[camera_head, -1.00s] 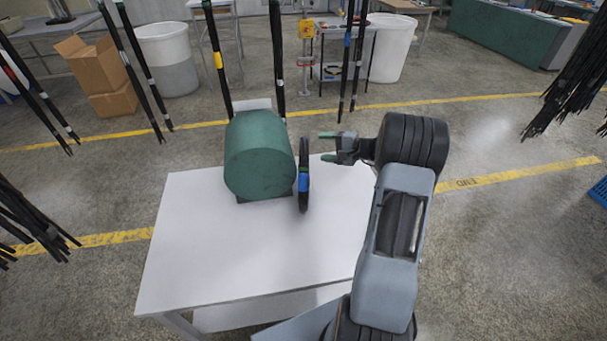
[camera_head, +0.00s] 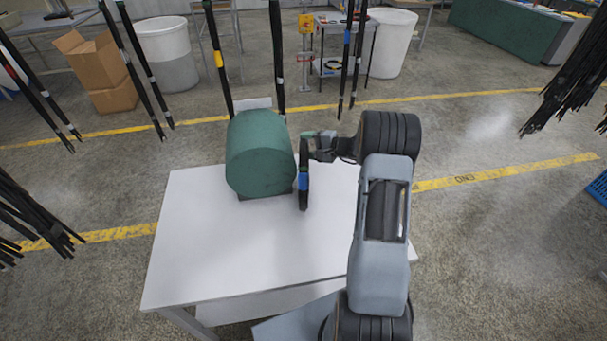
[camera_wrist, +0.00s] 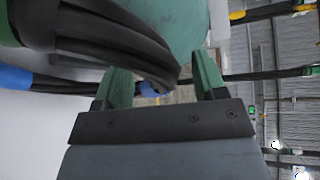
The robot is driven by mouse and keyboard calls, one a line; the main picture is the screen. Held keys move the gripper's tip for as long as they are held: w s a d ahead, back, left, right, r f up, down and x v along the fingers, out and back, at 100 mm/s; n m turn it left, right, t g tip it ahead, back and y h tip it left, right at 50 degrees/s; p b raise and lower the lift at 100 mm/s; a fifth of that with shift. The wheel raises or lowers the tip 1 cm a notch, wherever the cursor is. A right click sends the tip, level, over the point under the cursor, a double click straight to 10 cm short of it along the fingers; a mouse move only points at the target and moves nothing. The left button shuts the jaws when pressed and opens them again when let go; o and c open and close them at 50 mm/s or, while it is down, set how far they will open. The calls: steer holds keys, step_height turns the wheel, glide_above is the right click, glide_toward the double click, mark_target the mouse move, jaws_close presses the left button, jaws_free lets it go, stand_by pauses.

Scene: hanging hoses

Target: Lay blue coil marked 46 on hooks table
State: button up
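A black hose coil with a blue band (camera_head: 303,182) stands on edge at the right end face of the green drum (camera_head: 260,155), which sits on a white table (camera_head: 215,255). No number is legible on it. My gripper (camera_head: 314,142) is at the coil's upper part in the head view. In the wrist view my gripper (camera_wrist: 160,82) has its two green fingers apart. The black coil (camera_wrist: 110,35) crosses in front of one finger, and its bent part reaches into the space between them. A blue band (camera_wrist: 15,77) shows at the left edge. Whether the fingers touch the coil cannot be told.
Black hoses (camera_head: 130,65) hang at the back left, with more hoses (camera_head: 352,50) at the back centre and a bundle (camera_head: 572,80) at the right. Another bundle (camera_head: 35,215) hangs at the left edge. The front of the white table is clear.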

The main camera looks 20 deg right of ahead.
jaws_close()
stand_by(0.4)
steer(key=shift+r, duration=0.1)
